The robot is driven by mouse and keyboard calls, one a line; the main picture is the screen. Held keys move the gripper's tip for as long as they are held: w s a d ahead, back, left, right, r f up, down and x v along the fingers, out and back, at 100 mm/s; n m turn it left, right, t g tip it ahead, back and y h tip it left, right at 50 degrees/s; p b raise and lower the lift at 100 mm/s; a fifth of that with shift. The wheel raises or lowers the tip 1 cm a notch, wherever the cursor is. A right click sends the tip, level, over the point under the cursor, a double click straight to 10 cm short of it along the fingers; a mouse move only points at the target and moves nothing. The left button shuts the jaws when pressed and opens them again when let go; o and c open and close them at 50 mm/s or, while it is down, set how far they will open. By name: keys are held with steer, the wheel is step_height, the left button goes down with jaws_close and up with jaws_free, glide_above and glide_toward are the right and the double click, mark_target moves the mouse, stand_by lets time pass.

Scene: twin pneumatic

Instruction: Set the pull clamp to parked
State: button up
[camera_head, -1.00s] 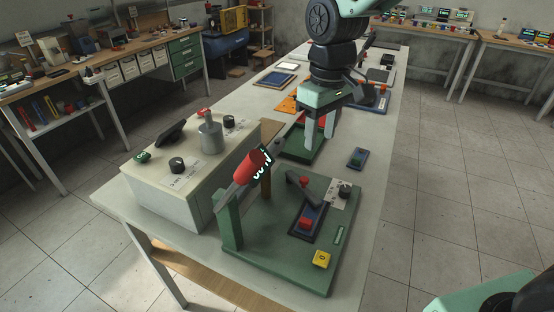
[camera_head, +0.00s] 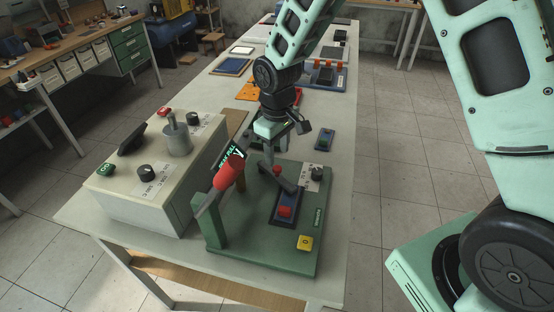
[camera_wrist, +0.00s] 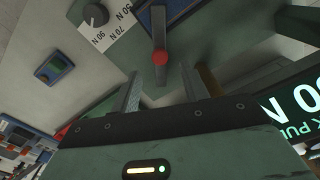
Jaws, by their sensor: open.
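The near green fixture (camera_head: 270,250) stands on the bench. It carries a blue clamp block (camera_head: 293,204) with a red pad (camera_head: 285,211) and a dark lever (camera_head: 290,184) tilted toward my gripper, with a red tip (camera_head: 277,170). My gripper (camera_head: 271,165) is open above the fixture, fingers pointing down near the lever's tip. In the wrist view, the red tip (camera_wrist: 160,57) shows between and just beyond my open fingers (camera_wrist: 160,80). I cannot tell whether they touch it.
A pale control box (camera_head: 145,205) with knobs and a grey cylinder (camera_head: 178,136) stands left of the fixture. A black dial (camera_head: 317,173) and yellow button (camera_head: 304,242) are on the fixture. A small blue device (camera_head: 325,139) lies behind it.

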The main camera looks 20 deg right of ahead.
mark_target(277, 167)
steer(key=shift+f+p, duration=0.45)
steer(key=shift+f, duration=2.1)
